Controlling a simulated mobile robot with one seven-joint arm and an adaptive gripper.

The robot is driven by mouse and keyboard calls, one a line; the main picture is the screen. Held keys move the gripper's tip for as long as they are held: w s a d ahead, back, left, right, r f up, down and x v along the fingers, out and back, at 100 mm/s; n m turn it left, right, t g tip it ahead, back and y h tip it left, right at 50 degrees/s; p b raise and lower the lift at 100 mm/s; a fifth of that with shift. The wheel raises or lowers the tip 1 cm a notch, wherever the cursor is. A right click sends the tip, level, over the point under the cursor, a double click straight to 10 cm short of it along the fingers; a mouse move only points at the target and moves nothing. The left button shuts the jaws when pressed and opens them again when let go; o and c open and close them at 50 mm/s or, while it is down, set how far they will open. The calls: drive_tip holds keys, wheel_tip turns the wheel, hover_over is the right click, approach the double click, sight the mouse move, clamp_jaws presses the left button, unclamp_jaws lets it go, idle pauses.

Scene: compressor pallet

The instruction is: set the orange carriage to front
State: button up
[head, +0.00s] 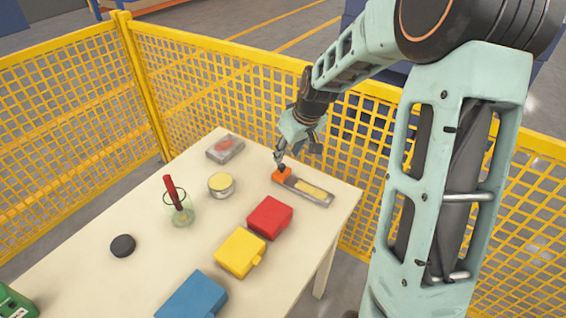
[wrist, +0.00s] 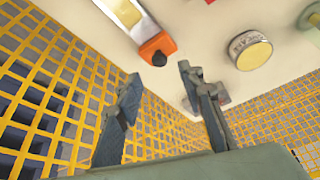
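The orange carriage (head: 282,174) sits at the left end of a grey slide rail (head: 318,198) with a yellow strip, near the table's far edge. A dark knob stands on the carriage. In the wrist view the carriage (wrist: 156,46) and its knob show at top centre, at the near end of the rail (wrist: 122,12). My gripper (head: 284,157) is just above the carriage in the head view. In the wrist view my gripper (wrist: 158,78) has its fingers apart with nothing held between them. The knob appears just past the fingertips; I cannot tell whether they touch.
On the table (head: 140,205) are a red box (head: 270,217), yellow box (head: 240,252), blue box (head: 192,296), round yellow-topped tin (head: 221,186), glass with red stick (head: 180,211), black puck (head: 122,246) and grey dish (head: 225,149). Yellow fence (head: 215,70) stands behind.

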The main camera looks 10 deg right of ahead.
sight(282, 166)
drive_tip(key=x, duration=0.6)
drive_tip(key=shift+w+f, duration=0.15)
drive_tip(key=shift+f, duration=0.05)
drive_tip(key=shift+c, duration=0.7)
clamp_jaws()
